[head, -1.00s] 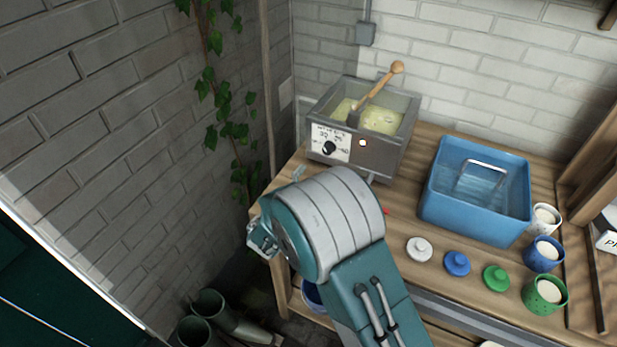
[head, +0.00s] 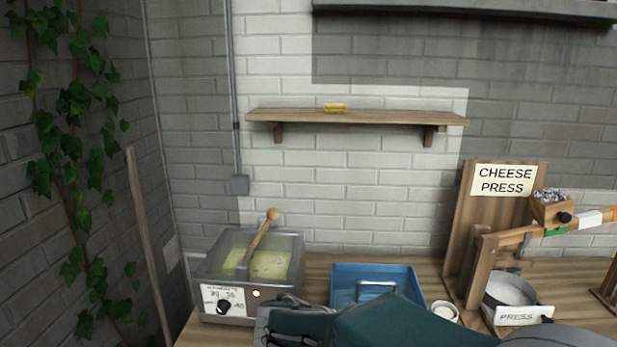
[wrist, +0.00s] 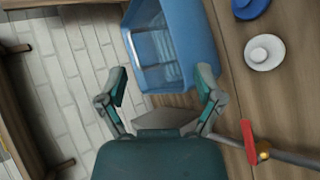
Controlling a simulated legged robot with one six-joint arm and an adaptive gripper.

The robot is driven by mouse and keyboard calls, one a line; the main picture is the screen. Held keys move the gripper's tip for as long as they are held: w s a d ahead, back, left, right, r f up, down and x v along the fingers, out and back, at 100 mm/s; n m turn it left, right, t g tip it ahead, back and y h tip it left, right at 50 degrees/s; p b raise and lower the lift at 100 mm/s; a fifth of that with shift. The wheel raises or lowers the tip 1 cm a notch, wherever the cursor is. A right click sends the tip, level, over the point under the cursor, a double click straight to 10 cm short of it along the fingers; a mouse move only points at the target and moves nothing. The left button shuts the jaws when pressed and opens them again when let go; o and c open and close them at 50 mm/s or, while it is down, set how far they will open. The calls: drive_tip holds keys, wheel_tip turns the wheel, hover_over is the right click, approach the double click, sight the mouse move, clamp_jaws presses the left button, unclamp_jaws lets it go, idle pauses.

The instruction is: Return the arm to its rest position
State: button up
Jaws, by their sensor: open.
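My arm shows at the bottom of the head view, its teal and grey links low over the bench in front of the blue tub. In the wrist view my gripper (wrist: 162,90) is open, its two teal-tipped fingers spread apart. Nothing is between the fingers. The blue tub (wrist: 200,45) lies beyond the fingertips, apart from them as far as I can tell. In the head view my fingers cannot be made out.
A metal vat (head: 205,270) with pale curd and a wooden paddle (head: 262,240) stands left of the blue tub (head: 420,285). A cheese press (head: 465,235) stands at right. A wall shelf (head: 370,117) holds a small yellow block (head: 335,108). A white lid (wrist: 264,52) lies on the bench.

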drive_tip(key=s+d+r+m+y, duration=0.1)
drive_tip(key=s+d+m+y, duration=0.1)
drive_tip(key=s, duration=0.4)
drive_tip(key=s+d+r+m+y, duration=0.2)
drive_tip(key=s+m+y, duration=0.2)
drive_tip(key=s, duration=0.3)
drive_tip(key=s+d+r+m+g+y, duration=0.1)
drive_tip(key=s+d+m+y, duration=0.1)
drive_tip(key=s, duration=0.5)
drive_tip(key=shift+d+r+m+y, duration=0.2)
drive_tip(key=shift+d+m+y, duration=0.3)
drive_tip(key=shift+m, duration=0.4)
drive_tip(key=shift+a, duration=0.1)
drive_tip(key=shift+c, duration=0.2)
